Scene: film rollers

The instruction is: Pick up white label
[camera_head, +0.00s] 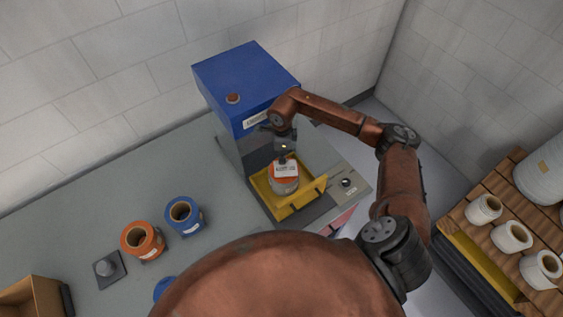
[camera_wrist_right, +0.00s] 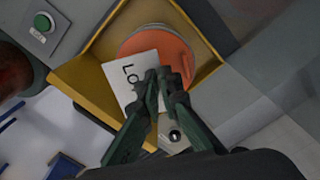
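The white label (camera_head: 286,170) with dark print is at the orange-ended roll (camera_head: 285,185) in the yellow tray (camera_head: 263,189) of the blue machine. In the right wrist view, the label (camera_wrist_right: 128,84) overlaps the orange end of the roll (camera_wrist_right: 155,40). My right gripper (camera_head: 283,159) is above the roll. Its fingertips (camera_wrist_right: 164,84) are close together at one edge of the label and appear shut on it. They hide part of that edge. Whether the label touches the roll is unclear. My left gripper is not in view.
The blue machine (camera_head: 245,80) stands behind the tray. A green button box (camera_wrist_right: 42,27) is beside the tray. An orange roll (camera_head: 142,240) and a blue roll (camera_head: 184,215) stand on the grey table (camera_head: 120,195). White rolls stand on a wooden pallet (camera_head: 476,236) at right.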

